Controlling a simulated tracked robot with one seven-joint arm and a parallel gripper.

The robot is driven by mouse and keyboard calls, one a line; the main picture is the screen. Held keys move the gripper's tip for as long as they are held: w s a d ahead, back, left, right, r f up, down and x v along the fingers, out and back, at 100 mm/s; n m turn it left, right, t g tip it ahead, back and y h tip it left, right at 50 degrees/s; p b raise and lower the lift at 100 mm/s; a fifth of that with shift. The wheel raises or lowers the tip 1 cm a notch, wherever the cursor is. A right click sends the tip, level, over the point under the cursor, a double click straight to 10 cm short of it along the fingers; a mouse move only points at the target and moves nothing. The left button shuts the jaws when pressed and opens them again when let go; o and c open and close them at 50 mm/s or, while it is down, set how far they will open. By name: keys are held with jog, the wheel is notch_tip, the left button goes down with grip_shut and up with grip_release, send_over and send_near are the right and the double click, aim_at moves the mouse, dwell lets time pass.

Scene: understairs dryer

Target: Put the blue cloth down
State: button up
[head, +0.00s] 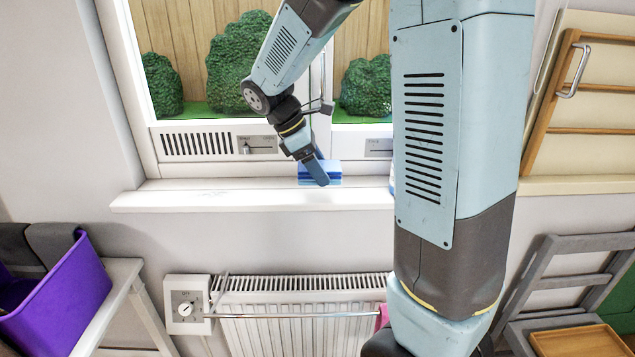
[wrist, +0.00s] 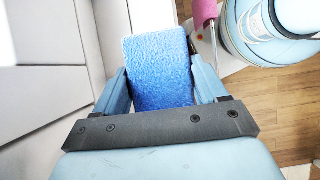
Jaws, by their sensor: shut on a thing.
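The blue cloth (head: 320,168) looks like a folded, fuzzy block. It is at the white window sill (head: 240,200), below the window frame. My gripper (head: 320,178) is at the sill and shut on the cloth. In the wrist view the cloth (wrist: 160,70) sits between the two fingers of my gripper (wrist: 162,90) and sticks out beyond them. I cannot tell whether the cloth's underside touches the sill. My arm hides part of the sill to the right.
A white radiator (head: 300,320) with a rail and a control box (head: 188,303) is below the sill. A purple tub (head: 65,300) stands at the left. A wooden rack (head: 560,100) is at the right. The sill left of the cloth is clear.

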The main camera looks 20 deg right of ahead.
aim_at(320, 193)
jog(key=shift+w+d+f, duration=0.3)
jog(key=shift+w+f, duration=0.1)
jog(key=shift+f, duration=0.25)
jog(key=shift+w+d+f, duration=0.1)
jog(key=shift+w+f, duration=0.1)
jog(key=shift+f, duration=1.55)
jog(key=o, duration=1)
jog(key=shift+r, duration=0.1)
